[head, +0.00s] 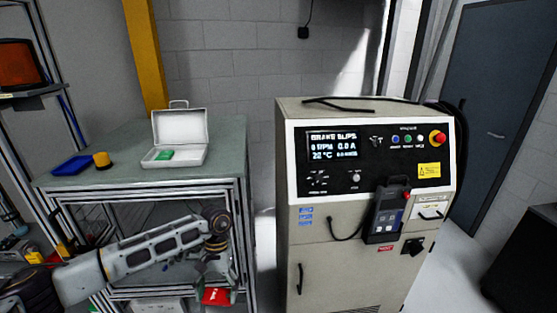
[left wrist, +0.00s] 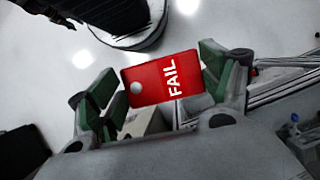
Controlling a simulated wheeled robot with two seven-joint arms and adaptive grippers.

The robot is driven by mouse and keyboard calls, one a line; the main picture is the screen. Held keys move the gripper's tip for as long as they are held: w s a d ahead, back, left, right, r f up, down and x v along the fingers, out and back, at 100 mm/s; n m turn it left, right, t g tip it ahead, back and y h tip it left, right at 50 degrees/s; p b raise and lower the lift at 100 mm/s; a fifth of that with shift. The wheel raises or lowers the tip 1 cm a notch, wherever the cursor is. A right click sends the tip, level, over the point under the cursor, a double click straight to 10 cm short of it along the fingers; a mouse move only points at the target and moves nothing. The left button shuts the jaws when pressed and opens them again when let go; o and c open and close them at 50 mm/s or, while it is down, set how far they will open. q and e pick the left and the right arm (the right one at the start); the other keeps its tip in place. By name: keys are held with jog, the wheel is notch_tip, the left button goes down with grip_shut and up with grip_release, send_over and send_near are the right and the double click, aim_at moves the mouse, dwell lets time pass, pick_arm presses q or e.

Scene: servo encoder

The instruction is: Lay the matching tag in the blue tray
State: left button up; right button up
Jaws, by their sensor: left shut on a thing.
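My left gripper (left wrist: 162,92) is shut on a red tag (left wrist: 155,85) that reads "FAIL" and has a round hole at one end. In the head view the red tag (head: 216,296) hangs below my left gripper (head: 218,280), low in front of the bench. The blue tray (head: 73,165) lies on the bench top at its left end, up and to the left of the gripper. A green tag (head: 165,155) lies in the open white case (head: 180,143) on the bench. The cabinet display (head: 332,146) appears to read "BRAKE SLIPS". My right gripper is not in view.
A yellow-orange round object (head: 102,160) stands at the tray's right edge. The bench top (head: 125,140) is clear between it and the white case. The tall control cabinet (head: 345,255) stands right of the bench, with a handheld unit (head: 386,215) on its front.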

aim_at(206, 292)
pick_arm(q)
jog(key=a, duration=0.3)
jog(key=shift+w+a+f+n, duration=0.1)
jog(key=shift+w+a+n, duration=0.05)
jog(key=shift+a+n, duration=0.2)
jog(key=shift+f+b, duration=1.3)
jog(key=shift+a+r, duration=0.1)
